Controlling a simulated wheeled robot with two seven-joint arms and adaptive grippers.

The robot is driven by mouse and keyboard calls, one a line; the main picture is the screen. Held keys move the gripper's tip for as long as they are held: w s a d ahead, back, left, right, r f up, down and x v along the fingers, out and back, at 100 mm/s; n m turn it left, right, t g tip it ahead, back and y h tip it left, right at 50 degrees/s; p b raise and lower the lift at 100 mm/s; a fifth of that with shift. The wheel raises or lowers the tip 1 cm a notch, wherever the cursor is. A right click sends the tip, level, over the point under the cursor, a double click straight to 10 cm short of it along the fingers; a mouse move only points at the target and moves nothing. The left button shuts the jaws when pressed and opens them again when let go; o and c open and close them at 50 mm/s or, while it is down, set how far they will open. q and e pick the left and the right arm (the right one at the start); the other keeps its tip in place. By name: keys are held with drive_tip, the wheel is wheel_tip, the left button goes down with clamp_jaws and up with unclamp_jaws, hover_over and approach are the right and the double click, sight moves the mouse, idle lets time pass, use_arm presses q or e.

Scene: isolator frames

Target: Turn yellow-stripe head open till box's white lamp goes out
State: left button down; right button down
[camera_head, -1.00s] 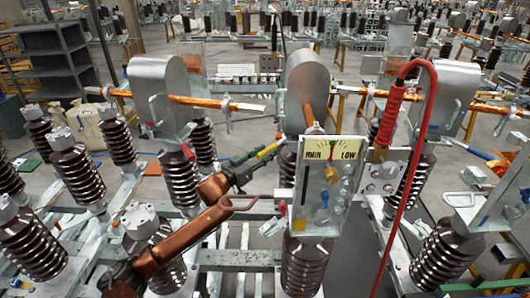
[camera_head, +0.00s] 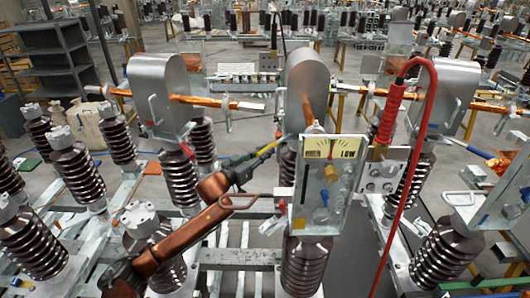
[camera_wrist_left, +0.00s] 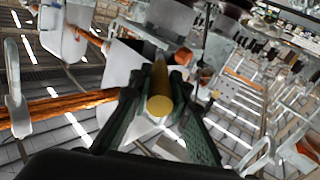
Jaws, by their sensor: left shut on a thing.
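My left gripper (camera_head: 246,170) is dark and comes in from the left on my copper-brown arm. It is shut on the yellow-stripe head (camera_head: 268,150), left of the box. In the left wrist view, the round yellow end (camera_wrist_left: 159,104) of the head sits between the dark fingers (camera_wrist_left: 160,88). The box (camera_head: 341,211) is pale and upright, with a yellow gauge label across its top, a yellow knob and a blue part. The word LOW reads on the label's right. I cannot make out the white lamp for sure. My right gripper is not in view.
A red cable (camera_head: 428,135) loops down right of the box. Ribbed brown insulators (camera_head: 75,172) stand on pale frames on both sides. Grey metal housings (camera_head: 157,90) and copper bars (camera_head: 215,101) lie behind the gripper. Grey shelves (camera_head: 57,62) stand at the back left.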

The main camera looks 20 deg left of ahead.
use_arm(q)
drive_tip(key=shift+d, duration=0.1)
drive_tip(key=d+y, duration=0.1)
drive_tip(key=s+d+n+t+y, duration=0.1)
drive_tip(key=d, duration=0.1)
drive_tip(key=shift+s+n+b, duration=0.1)
drive_tip(key=shift+n+b, duration=0.2)
idle(0.3)
drive_tip(key=c, duration=1.8)
unclamp_jaws()
drive_tip(key=shift+v, duration=3.7)
